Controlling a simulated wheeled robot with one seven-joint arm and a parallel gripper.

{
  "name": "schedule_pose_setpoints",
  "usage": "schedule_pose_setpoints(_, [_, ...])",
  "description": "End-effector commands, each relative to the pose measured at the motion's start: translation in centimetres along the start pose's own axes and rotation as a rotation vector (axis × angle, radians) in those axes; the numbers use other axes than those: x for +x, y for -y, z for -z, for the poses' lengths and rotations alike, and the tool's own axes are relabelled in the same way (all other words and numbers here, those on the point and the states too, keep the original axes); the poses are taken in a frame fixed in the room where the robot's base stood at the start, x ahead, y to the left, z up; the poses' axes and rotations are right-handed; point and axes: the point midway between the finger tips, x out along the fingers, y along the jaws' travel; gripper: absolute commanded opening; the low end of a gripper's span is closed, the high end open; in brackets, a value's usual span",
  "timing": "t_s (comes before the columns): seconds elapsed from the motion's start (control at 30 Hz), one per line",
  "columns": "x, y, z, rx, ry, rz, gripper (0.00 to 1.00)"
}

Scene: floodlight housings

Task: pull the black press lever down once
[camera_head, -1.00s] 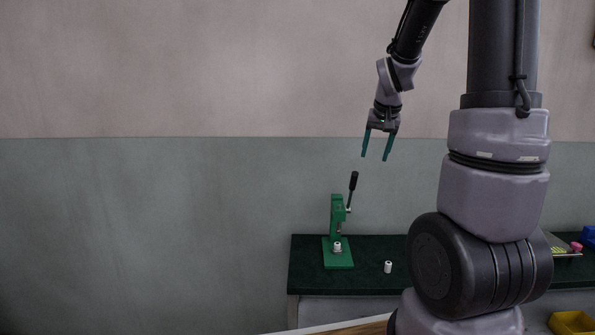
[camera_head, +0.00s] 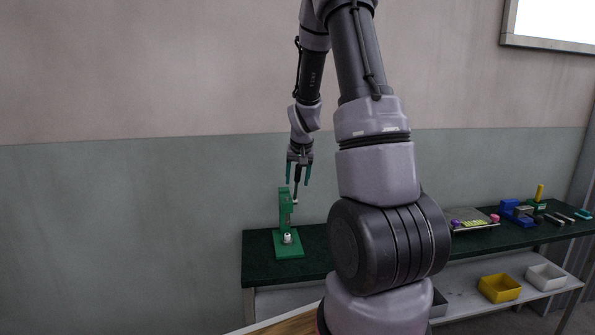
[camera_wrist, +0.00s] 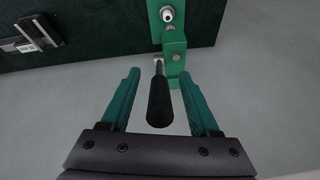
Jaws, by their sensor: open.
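The green press (camera_head: 285,212) stands upright at the left part of the dark green bench top. Its black lever (camera_head: 297,181) points up from the press's side. In the wrist view the lever's black grip (camera_wrist: 160,102) lies between the two green fingers, with clear gaps on both sides. My gripper (camera_head: 297,177) is open, with its fingers pointing down around the upper lever. It also shows in the wrist view (camera_wrist: 160,90). A small white part (camera_head: 287,238) sits at the foot of the press, and it shows in the wrist view too (camera_wrist: 167,14).
The bench top (camera_head: 262,272) runs along the wall to the right, partly hidden by my arm. A tray with coloured pieces (camera_head: 470,221) and a blue fixture (camera_head: 517,213) stand farther right. Yellow (camera_head: 499,288) and white (camera_head: 546,277) bins sit on the lower shelf.

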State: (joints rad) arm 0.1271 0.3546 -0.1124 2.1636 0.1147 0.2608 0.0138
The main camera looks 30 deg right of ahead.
Motion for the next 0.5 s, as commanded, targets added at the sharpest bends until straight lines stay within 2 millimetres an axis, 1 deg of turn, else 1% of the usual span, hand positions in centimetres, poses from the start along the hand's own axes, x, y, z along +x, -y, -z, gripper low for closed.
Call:
schedule_pose_setpoints(0.1, [0.41,0.01,0.02,-0.001,-0.001,0.0,0.62])
schedule_pose_setpoints(0.33, [0.44,0.04,0.02,-0.001,-0.001,0.001,0.62])
schedule_pose_setpoints(0.37, [0.44,0.04,0.02,-0.001,-0.001,0.001,0.54])
schedule_pose_setpoints(0.4, [0.43,0.04,0.02,-0.001,-0.001,0.001,0.39])
schedule_pose_setpoints(0.47, [0.43,0.04,0.02,-0.001,-0.001,0.001,0.16])
schedule_pose_setpoints(0.5, [0.43,0.04,0.02,-0.001,-0.001,0.001,0.01])
